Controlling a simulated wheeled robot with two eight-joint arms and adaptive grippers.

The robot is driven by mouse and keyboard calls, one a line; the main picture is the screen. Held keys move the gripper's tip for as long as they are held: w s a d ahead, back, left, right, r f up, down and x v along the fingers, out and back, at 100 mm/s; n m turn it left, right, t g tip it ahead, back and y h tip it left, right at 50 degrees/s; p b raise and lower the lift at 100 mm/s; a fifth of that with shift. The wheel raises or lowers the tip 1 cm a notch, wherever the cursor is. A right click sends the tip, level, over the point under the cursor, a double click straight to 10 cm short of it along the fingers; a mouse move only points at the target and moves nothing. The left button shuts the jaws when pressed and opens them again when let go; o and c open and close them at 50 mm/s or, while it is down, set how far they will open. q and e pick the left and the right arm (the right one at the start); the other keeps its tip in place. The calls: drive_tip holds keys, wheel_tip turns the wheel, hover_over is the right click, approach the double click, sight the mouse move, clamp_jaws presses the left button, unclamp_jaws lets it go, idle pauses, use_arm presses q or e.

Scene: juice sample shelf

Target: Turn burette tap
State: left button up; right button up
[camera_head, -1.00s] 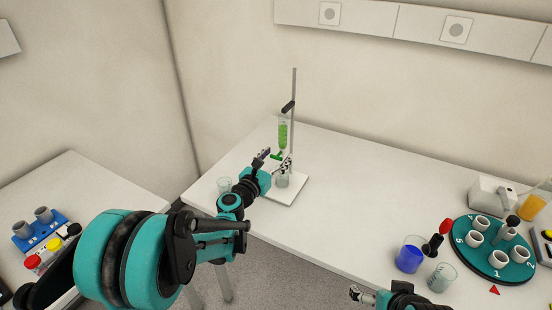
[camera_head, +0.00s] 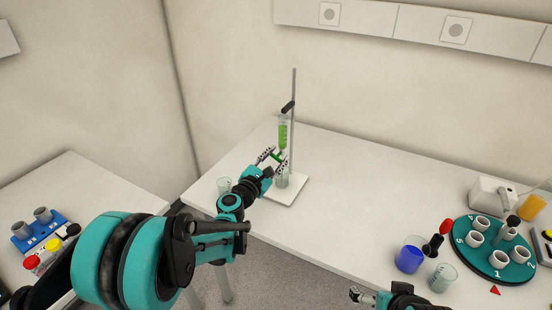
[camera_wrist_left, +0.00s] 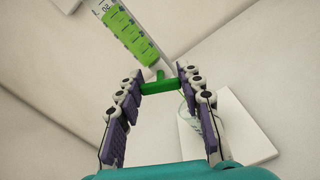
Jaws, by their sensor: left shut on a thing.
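The burette (camera_head: 283,133) holds green liquid and is clamped to an upright stand (camera_head: 294,90). Its green tap (camera_wrist_left: 158,86) lies crosswise between the fingertips of my left gripper (camera_wrist_left: 161,79) in the left wrist view. The left gripper (camera_head: 275,158) is shut on the tap, a finger at each end of it. A clear glass vessel (camera_head: 282,180) stands on the white stand base (camera_head: 290,197) below. My right gripper (camera_head: 362,296) is at the bottom edge of the head view, away from the burette; its jaw state is unclear.
An empty beaker (camera_head: 224,185) stands left of the stand on the white table (camera_head: 330,220). At the right are a blue-filled beaker (camera_head: 409,256), a clear beaker (camera_head: 442,278) and a teal numbered disc (camera_head: 497,262) with white cups. The middle of the table is clear.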

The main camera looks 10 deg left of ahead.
use_arm(q)
drive_tip(key=o, duration=1.2)
drive_tip(key=v, duration=1.2)
